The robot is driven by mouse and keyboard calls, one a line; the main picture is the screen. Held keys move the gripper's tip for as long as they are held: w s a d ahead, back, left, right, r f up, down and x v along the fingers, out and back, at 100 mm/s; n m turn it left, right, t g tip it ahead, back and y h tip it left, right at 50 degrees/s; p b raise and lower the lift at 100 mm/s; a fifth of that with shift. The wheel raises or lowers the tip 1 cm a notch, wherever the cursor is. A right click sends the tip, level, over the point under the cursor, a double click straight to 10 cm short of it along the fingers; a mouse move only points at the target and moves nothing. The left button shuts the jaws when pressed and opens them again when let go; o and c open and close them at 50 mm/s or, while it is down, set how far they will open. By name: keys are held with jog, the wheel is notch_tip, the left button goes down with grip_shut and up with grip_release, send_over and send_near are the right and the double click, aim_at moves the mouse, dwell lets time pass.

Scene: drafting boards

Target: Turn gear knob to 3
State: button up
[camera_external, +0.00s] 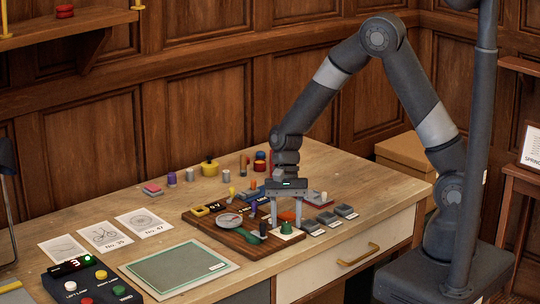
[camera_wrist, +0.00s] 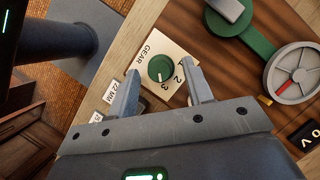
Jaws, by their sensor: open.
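The gear knob (camera_wrist: 160,68) is a small round green knob on a white plate (camera_wrist: 152,47) marked GEAR with numbers beside it. A pale mark on the knob faces the number side, close to the 3; its exact setting is too small to be sure of. In the external view the green knob (camera_external: 287,229) stands at the front edge of the wooden board. My gripper (camera_external: 286,221) points down over it, open. In the wrist view my gripper (camera_wrist: 161,71) has one finger on each side of the knob, with visible gaps.
A green lever (camera_wrist: 240,28) and a grey dial with a red pointer (camera_wrist: 296,75) sit close by on the wooden board (camera_external: 225,236). Small labelled grey blocks (camera_external: 328,217) stand to the right. A green mat (camera_external: 177,268) lies to the left.

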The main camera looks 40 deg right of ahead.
jog(key=v, duration=1)
jog(key=shift+w+d+r, duration=0.15)
jog(key=shift+r, duration=0.2)
jog(key=s+d+r+n+t, duration=0.4)
jog(key=s+d+r, duration=0.3)
jog(key=d+r, duration=0.45)
jog(key=s+d+r+n+t+h, duration=0.2)
jog(key=s+d+r+n+t, duration=0.2)
jog(key=s+d, duration=0.4)
jog(key=s+t, duration=0.1)
jog(key=s, duration=0.1)
jog(key=shift+s+d+r+h, duration=0.3)
jog(key=shift+s+d+h, duration=0.05)
jog(key=shift+h, duration=0.05)
